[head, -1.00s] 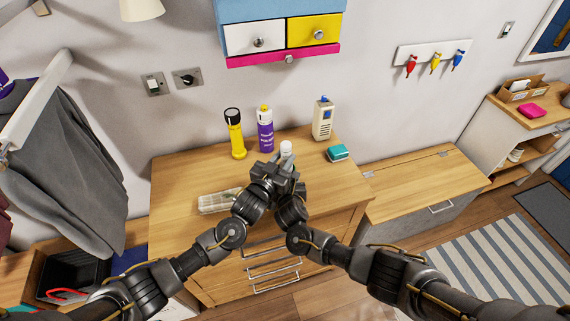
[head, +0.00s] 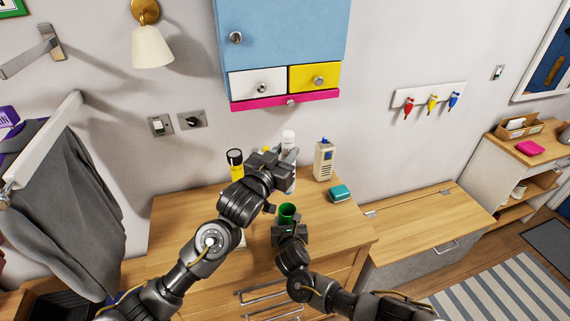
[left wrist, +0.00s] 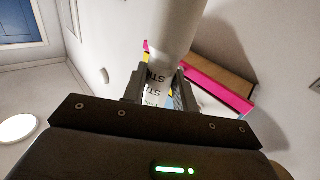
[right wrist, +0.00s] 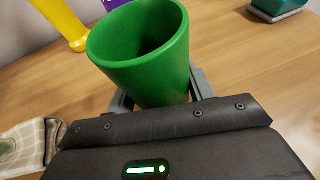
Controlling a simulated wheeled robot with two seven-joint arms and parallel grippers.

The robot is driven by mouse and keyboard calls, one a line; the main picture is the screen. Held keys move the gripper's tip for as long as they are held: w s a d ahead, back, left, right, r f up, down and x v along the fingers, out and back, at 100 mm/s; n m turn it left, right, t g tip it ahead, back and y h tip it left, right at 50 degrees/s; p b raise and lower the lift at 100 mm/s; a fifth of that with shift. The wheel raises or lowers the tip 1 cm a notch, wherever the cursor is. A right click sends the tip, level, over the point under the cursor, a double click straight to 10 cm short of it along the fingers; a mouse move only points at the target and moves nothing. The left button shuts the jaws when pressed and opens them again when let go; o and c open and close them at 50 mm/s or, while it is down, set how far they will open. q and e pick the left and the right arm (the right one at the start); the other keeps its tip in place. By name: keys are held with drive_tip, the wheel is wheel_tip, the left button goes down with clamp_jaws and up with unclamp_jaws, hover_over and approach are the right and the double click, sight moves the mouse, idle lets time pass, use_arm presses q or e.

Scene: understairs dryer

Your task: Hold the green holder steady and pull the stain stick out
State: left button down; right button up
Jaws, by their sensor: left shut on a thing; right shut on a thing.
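The green holder (head: 287,211) stands on the wooden dresser top, upright. In the right wrist view the holder (right wrist: 142,60) shows an open, empty mouth. My right gripper (head: 289,229) is shut on the holder from the front. The white stain stick (head: 288,140) is upright in the air above and behind the holder, apart from it. My left gripper (head: 282,160) is shut on it. In the left wrist view the stick (left wrist: 168,45) sits between both fingers, with part of its black lettering showing. The stick's lower end is largely hidden by the left gripper in the head view.
A yellow torch (head: 235,160) stands behind, partly covered by my left arm. A pale bottle (head: 323,160) and a teal sponge (head: 340,192) are at the right. The blue cabinet with its pink shelf (head: 285,101) hangs above. The dresser's right front is clear.

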sight(285, 136)
use_arm(q)
drive_tip(key=shift+r, duration=0.1)
use_arm(e)
drive_tip(key=o, duration=1)
drive_tip(key=shift+o, duration=0.2)
drive_tip(key=v, duration=1.2)
use_arm(q)
wheel_tip(285, 136, up, 5)
drive_tip(key=p, duration=0.5)
use_arm(e)
drive_tip(key=v, duration=0.3)
drive_tip(key=shift+w+r, duration=0.15)
drive_tip(key=shift+r, duration=0.15)
use_arm(q)
drive_tip(key=shift+r+p, duration=0.7)
drive_tip(key=shift+p, duration=0.05)
use_arm(e)
drive_tip(key=v, duration=0.6)
drive_tip(key=shift+f, duration=0.35)
